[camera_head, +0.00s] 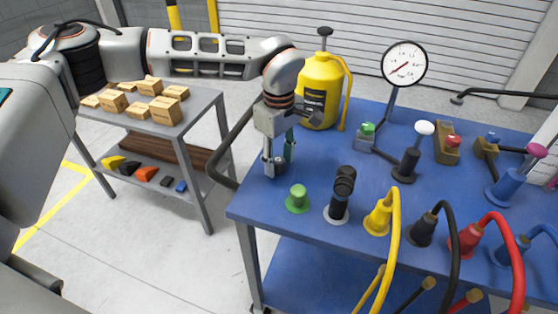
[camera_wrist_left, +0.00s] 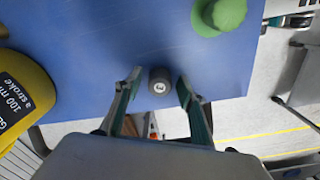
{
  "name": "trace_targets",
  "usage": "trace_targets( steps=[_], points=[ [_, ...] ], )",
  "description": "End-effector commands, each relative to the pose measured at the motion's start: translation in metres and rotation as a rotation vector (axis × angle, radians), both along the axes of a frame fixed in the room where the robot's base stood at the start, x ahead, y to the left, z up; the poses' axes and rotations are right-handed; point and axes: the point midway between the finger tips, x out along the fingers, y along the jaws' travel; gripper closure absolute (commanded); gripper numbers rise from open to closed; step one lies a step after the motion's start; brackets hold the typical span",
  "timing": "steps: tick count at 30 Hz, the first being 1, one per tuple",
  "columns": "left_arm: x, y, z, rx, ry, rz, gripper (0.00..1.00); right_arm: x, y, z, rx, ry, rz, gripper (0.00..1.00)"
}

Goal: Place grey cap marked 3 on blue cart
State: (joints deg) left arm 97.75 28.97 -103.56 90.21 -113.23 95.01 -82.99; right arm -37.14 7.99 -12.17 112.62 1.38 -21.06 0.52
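The dark grey cap marked 3 (camera_wrist_left: 159,81) shows in the left wrist view near the edge of the blue cart (camera_wrist_left: 90,60). It appears to stand upright on the cart top. My left gripper (camera_wrist_left: 159,78) has a finger on each side of it, with a visible gap to each finger. In the head view the left gripper (camera_head: 279,162) points down at the left part of the blue cart (camera_head: 262,207), its fingers apart and low over the surface. The cap is mostly hidden there by the fingers. My right gripper is not in view.
A green knob (camera_head: 297,199) and a black post (camera_head: 341,195) stand close in front of the gripper. A yellow bottle (camera_head: 318,90) is behind it. Cabled plugs and a dial gauge (camera_head: 404,63) fill the right. A grey shelf cart (camera_head: 193,108) with boxes stands left.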

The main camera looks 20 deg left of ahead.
Motion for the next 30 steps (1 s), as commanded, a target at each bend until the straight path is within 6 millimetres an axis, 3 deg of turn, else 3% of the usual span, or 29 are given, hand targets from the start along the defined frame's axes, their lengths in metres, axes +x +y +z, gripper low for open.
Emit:
trace_targets(
  steps=[15, 21, 30],
  points=[
    [0.0, 0.0, 0.097, 0.001, -0.004, 0.001, 0.6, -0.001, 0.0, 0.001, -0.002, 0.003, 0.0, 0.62],
    [0.0, 0.0, 0.114, 0.0, 0.0, 0.001, 0.6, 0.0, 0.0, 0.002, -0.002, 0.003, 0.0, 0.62],
    [0.0, 0.0, 0.117, 0.0, 0.0, 0.001, 0.6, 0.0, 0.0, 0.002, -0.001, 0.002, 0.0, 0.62]
  ],
)
